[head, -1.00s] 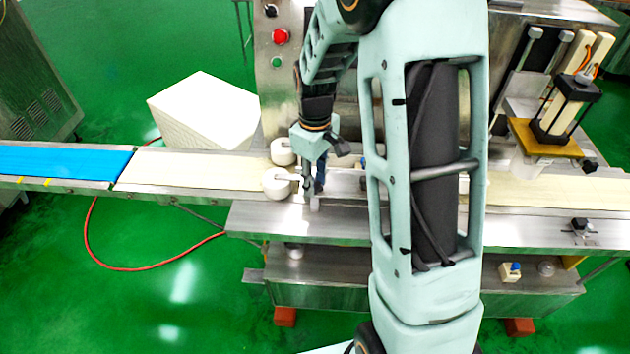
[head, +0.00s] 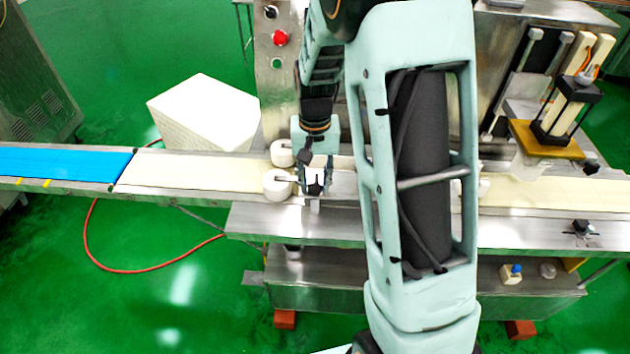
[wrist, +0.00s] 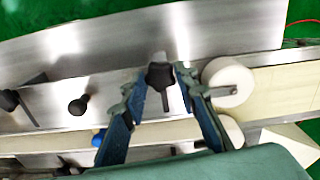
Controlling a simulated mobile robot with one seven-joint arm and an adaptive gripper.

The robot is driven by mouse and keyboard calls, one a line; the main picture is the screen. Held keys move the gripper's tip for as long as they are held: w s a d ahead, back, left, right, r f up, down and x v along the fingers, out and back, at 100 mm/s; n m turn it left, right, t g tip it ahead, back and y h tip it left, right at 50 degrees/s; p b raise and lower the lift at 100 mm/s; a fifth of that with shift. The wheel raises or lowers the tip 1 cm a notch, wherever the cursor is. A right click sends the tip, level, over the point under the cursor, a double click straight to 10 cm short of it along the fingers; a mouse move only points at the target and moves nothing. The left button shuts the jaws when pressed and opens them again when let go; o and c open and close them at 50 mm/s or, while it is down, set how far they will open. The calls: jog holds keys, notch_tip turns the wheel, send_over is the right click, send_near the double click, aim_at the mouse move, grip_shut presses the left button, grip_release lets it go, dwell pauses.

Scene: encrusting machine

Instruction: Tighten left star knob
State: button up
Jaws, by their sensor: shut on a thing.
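The left star knob (wrist: 159,73) is black and sits between my fingertips in the wrist view. My gripper (wrist: 162,82) is shut on it, one blue-grey finger on each side. A stem or narrow slot runs below the knob.
Two white rollers (head: 276,184) stand close beside my gripper; one roller (wrist: 226,82) is near the right finger in the wrist view. Other black knobs (wrist: 78,105) lie to the left there.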

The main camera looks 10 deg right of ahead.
aim_at(315, 187)
jog(key=shift+m, duration=1.6)
jog(key=o, duration=1.2)
jog(key=shift+c, duration=0.2)
jog(key=shift+r, duration=0.1)
notch_tip(315, 187, up, 12)
